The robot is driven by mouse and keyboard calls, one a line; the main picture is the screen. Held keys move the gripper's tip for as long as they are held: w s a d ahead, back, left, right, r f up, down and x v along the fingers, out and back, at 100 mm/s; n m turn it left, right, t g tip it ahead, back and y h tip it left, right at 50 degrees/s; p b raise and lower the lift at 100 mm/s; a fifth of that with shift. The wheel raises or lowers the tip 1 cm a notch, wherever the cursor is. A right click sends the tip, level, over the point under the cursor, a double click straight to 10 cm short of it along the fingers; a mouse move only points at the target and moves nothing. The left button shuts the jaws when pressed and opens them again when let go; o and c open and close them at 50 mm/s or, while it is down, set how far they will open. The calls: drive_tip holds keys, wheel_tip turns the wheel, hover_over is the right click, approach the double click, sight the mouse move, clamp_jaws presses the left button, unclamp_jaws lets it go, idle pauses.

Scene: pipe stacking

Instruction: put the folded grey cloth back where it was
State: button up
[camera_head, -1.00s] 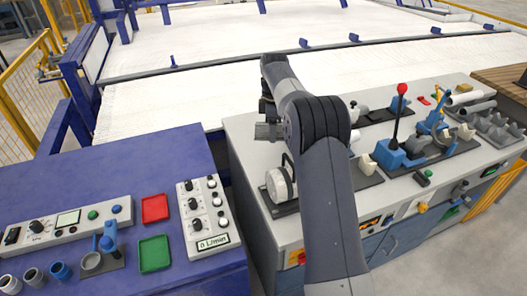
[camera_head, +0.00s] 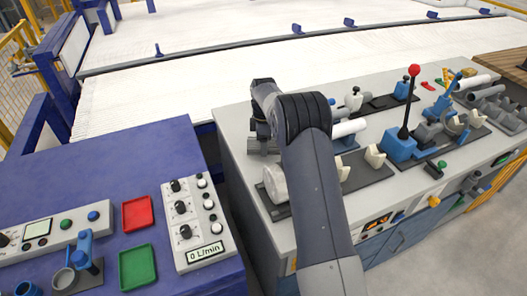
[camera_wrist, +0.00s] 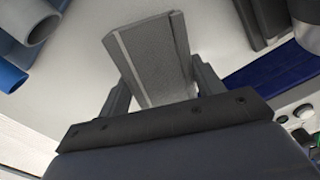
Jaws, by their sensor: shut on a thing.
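The folded grey cloth (camera_wrist: 150,60) is between the two fingers of my gripper (camera_wrist: 160,85) in the wrist view. It looks like a flat grey slab with a raised edge, and a pale grey surface lies beyond it. In the head view my gripper (camera_head: 262,140) points down over the left back part of the grey bench top (camera_head: 232,122). A grey piece shows at its tip there. I cannot tell whether the cloth touches the bench top.
A white round part (camera_head: 275,183) on a dark plate stands just in front of my gripper. Blue fixtures and a red-knobbed lever (camera_head: 408,110) stand to the right. A blue table (camera_head: 90,180) with red and green trays is at the left, across a gap.

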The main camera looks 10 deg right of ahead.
drive_tip(key=shift+f, duration=2.05)
drive_tip(key=shift+f, duration=0.1)
drive_tip(key=o, duration=1)
drive_tip(key=shift+c, duration=0.2)
wheel_tip(320, 180, up, 12)
drive_tip(key=shift+r, duration=0.15)
drive_tip(key=shift+f, duration=4.3)
